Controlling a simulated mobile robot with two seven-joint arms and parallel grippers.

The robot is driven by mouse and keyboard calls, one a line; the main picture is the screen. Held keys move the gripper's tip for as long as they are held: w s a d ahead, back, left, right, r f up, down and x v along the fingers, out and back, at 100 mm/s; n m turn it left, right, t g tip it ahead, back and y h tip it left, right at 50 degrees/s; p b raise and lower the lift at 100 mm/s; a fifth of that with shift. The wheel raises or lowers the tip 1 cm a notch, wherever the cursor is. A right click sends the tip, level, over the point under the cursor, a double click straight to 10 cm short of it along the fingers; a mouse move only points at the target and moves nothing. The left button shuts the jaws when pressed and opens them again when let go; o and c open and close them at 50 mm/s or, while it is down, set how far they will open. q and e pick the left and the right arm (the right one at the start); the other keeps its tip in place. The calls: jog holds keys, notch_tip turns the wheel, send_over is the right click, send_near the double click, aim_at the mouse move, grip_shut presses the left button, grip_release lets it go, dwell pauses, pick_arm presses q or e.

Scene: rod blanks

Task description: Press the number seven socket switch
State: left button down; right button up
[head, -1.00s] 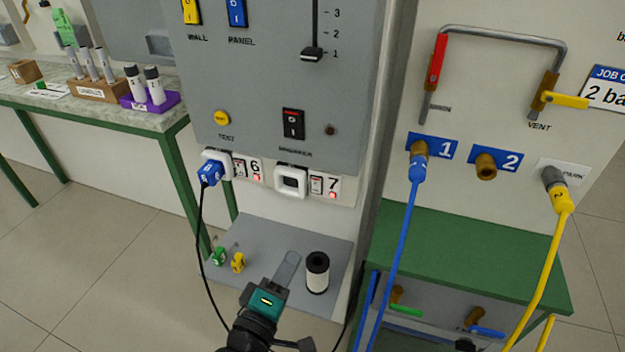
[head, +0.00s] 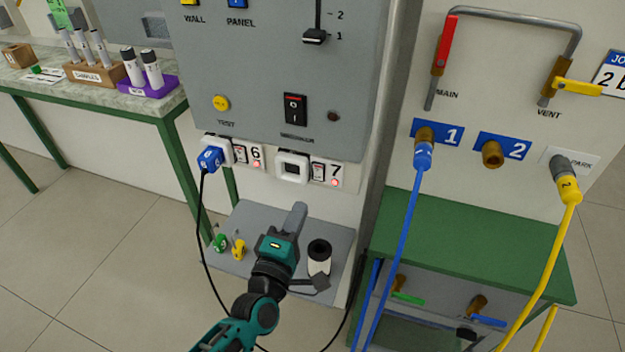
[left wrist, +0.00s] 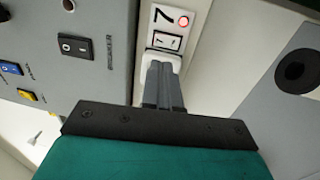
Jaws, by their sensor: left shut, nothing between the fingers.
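The number seven socket switch (head: 318,171) is a small rocker between the white socket seven (head: 291,167) and the digit 7, with a lit red light (head: 337,182) beside it. In the left wrist view the switch (left wrist: 166,41) shows just beyond my fingertips, with the red light (left wrist: 184,21) near it. My left gripper (head: 298,212) is shut and empty, below socket seven in the head view. In the left wrist view its fingers (left wrist: 160,68) overlap the white socket; I cannot tell whether they touch it. My right gripper is not in view.
Socket six (head: 214,150) holds a blue plug with a black cable. A breaker switch (head: 294,108) sits above. A grey shelf (head: 240,262) below carries a white-and-black roll (head: 319,257) and green and yellow plugs. A green bench (head: 480,230) stands right.

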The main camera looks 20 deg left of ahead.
aim_at(317, 169)
pick_arm(q)
jog(key=w, duration=0.6)
jog(key=w+r, duration=0.1)
jog(key=w, duration=0.2)
jog(key=shift+d, duration=0.15)
jog(key=shift+w+r, duration=0.1)
jog(key=shift+w+r, duration=0.1)
jog(key=shift+r, duration=0.15)
